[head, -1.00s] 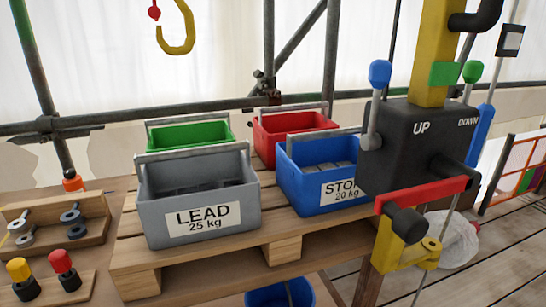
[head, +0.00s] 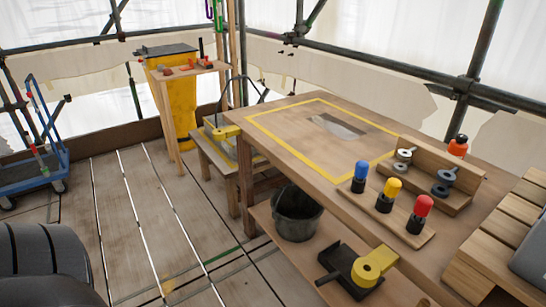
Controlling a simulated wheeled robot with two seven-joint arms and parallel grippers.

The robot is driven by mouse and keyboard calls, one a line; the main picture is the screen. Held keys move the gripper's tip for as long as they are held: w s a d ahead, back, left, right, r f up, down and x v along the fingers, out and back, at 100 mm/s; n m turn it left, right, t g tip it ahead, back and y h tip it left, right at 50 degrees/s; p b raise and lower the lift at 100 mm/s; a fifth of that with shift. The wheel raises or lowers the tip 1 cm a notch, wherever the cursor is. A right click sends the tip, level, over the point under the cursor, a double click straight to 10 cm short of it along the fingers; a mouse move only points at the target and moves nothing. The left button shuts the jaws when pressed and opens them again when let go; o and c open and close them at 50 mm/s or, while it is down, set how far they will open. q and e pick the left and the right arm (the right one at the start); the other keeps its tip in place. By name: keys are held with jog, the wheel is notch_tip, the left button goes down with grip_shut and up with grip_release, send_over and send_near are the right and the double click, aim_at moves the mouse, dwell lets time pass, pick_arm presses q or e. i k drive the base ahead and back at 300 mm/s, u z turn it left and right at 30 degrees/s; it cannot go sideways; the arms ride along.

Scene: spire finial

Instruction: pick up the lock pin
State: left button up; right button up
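I cannot pick out the lock pin for certain. Three black pegs with blue (head: 361,170), yellow (head: 393,187) and red (head: 424,205) tops stand upright in a wooden strip on the workbench (head: 290,125). Small red pieces (head: 204,61) lie on a narrow wooden stand at the back, too small to make out. Neither of my grippers is in view.
A wooden rack (head: 428,190) holds several grey metal fittings, with an orange-topped bottle (head: 458,146) behind. Below are a black bucket (head: 297,214) and a dark tray (head: 345,268). A blue trolley (head: 35,170) stands left. The middle floor is clear.

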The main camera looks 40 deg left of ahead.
aim_at(362, 167)
jog(key=u, duration=0.65)
jog(key=k, duration=0.65)
jog(key=u, duration=0.75)
jog(key=i, duration=0.7)
jog(key=u, duration=0.7)
jog(key=i, duration=0.85)
jog(key=z, duration=1)
jog(key=i, duration=0.5)
jog(key=z, duration=0.55)
